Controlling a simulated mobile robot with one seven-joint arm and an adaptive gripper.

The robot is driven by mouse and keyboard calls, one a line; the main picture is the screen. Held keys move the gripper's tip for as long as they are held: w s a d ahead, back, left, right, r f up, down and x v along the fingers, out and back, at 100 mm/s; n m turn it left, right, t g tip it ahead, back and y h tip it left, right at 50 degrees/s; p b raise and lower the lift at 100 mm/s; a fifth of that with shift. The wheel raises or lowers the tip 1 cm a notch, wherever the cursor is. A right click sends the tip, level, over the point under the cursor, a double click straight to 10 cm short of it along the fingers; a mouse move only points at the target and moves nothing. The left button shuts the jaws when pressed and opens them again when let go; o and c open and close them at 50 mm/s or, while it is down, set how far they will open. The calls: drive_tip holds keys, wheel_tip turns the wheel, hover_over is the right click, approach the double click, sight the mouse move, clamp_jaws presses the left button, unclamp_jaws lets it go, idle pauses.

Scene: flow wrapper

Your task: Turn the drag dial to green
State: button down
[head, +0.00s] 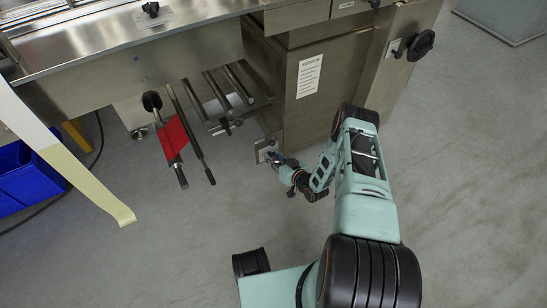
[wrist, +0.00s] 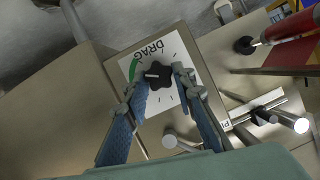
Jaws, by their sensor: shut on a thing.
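The drag dial is a black lobed knob (wrist: 157,74) on a white plate (wrist: 168,46) marked DRAG, in the wrist view. A green arc (wrist: 133,69) shows on the plate left of the knob. A white mark on the knob lies toward its left side, roughly facing the green arc; whether it lines up exactly I cannot tell. My gripper (wrist: 161,77) has its two blue-grey fingers on either side of the knob and is shut on it. In the head view my gripper (head: 277,160) is at the small plate (head: 265,148) low on the machine; the dial is hidden there.
Metal rods (head: 216,92) and a red part (head: 174,137) stick out left of my gripper. The steel cabinet (head: 305,110) stands behind it. Another black knob (head: 421,45) is at upper right. A blue bin (head: 28,180) is far left. The floor in front is clear.

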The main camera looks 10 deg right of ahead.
drive_tip(key=c, duration=1.6)
unclamp_jaws()
drive_tip(key=v, duration=1.2)
drive_tip(key=shift+w+r, duration=0.1)
